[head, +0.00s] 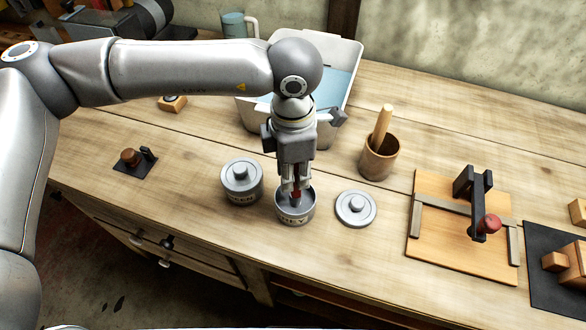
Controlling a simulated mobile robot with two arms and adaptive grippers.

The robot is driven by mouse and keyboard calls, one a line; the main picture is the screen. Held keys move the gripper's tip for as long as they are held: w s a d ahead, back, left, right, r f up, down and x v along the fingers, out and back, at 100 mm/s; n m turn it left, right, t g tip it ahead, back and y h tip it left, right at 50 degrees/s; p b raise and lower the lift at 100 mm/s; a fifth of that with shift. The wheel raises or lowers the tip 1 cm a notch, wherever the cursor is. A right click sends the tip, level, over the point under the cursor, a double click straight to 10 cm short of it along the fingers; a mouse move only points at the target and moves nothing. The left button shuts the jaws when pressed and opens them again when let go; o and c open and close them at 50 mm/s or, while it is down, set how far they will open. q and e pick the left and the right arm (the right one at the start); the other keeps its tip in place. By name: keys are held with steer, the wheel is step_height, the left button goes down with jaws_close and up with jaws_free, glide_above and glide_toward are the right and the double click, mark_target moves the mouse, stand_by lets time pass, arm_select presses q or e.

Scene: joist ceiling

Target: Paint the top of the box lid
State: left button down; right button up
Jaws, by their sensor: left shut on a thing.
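My left gripper (295,186) points straight down over an open grey metal tin (294,212). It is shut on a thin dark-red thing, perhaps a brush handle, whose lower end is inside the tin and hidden. The tin's round lid (356,208) lies flat on the bench just right of it. A second grey tin (242,181) with its lid on stands to the left. I cannot pick out the box lid for certain; a small wooden piece (573,257) sits on a dark mat (548,290) at the right edge. My right gripper is not in view.
A wooden board with a black clamp and red knob (489,224) lies right. A wooden mortar (379,160) with a pestle stands behind the lid. A pale bin (345,52) is behind my arm. A small dark plate with a wooden knob (130,157) lies left. The front middle is clear.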

arm_select(q)
steer(key=shift+s+f+b, duration=0.1)
steer(key=shift+b, duration=0.3)
stand_by(1.3)
steer(key=shift+r+p, duration=0.3)
steer(key=shift+r, duration=0.55)
steer(key=shift+r+p, duration=0.7)
steer(key=shift+r, duration=2.05)
